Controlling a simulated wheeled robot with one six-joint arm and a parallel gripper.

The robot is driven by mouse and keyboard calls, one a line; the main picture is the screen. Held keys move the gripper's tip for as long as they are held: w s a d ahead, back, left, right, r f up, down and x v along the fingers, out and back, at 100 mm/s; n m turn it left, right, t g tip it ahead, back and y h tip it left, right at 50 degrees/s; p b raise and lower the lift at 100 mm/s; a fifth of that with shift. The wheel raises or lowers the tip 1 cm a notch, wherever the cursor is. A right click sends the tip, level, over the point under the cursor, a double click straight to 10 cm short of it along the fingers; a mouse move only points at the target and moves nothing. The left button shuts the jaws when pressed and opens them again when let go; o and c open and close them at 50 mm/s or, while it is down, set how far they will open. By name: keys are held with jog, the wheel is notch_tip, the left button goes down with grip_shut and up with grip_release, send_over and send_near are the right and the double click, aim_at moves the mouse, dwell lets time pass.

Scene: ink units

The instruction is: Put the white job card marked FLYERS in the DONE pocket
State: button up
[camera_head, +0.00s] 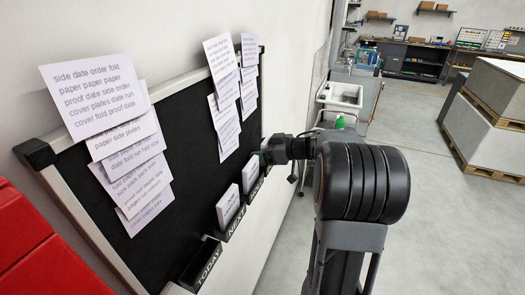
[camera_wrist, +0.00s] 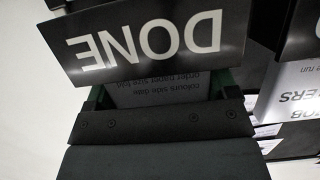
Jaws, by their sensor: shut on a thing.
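In the wrist view the black DONE pocket front (camera_wrist: 145,42) shows upside down at the top. A pale card (camera_wrist: 160,92) with small upside-down print shows between this front and my gripper (camera_wrist: 160,122), which is shut on it. The card's far edge is hidden by the pocket front; I cannot tell how deep it sits, and no FLYERS heading shows on it. In the head view my gripper (camera_head: 264,156) is at the far lower end of the board, and my arm hides part of that area.
The black board (camera_head: 185,130) carries hanging sheets (camera_head: 95,95). Cards stand in the NEXT pocket (camera_head: 235,222) and the pocket beyond it. The TODAY pocket (camera_head: 205,265) is nearest. Beside my gripper, another card (camera_wrist: 297,97) shows letters ending in ERS.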

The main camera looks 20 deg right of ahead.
jog(key=shift+f, duration=0.15)
jog(key=o, duration=0.8)
jog(key=v, duration=1.2)
jog(key=shift+b, duration=0.3)
